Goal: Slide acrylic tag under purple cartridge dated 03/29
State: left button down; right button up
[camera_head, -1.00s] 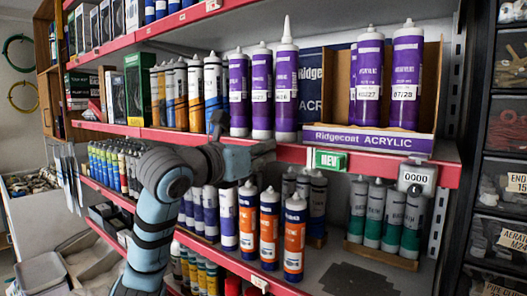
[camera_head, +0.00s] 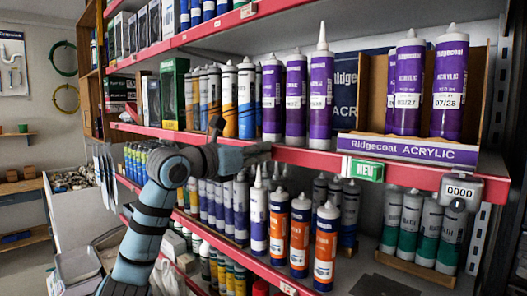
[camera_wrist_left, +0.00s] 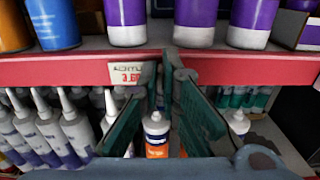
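Three purple cartridges stand upright in a row on the middle shelf: a left one (camera_head: 272,100), a middle one (camera_head: 296,100) and a right one with a long nozzle (camera_head: 321,95). Their dates are too small to read. Two more purple cartridges stand in the display box, the left (camera_head: 406,85) apparently dated 03/27, the right (camera_head: 448,85) 07/28. A green NEW tag (camera_head: 362,170) and a grey 0000 tag (camera_head: 460,191) sit at the red shelf edge. My left gripper (camera_head: 262,148) is open and empty at that edge, its fingers (camera_wrist_left: 165,72) below the purple cartridges. My right gripper is out of view.
The red shelf edge (camera_wrist_left: 230,72) crosses just ahead of the fingers, with a white price label (camera_wrist_left: 126,73) left of them. Orange-and-white cartridges (camera_head: 300,240) stand on the lower shelf below my gripper. The RIDGECOAT ACRYLIC box front (camera_head: 407,150) is to the right.

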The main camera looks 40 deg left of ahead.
pick_arm(q)
jog(key=shift+a, duration=0.5)
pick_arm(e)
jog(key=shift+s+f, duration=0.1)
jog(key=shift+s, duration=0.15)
pick_arm(q)
jog(key=c, duration=1.8)
grip_release()
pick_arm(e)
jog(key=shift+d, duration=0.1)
pick_arm(q)
notch_tip(320, 180, up, 10)
jog(key=shift+a, duration=0.1)
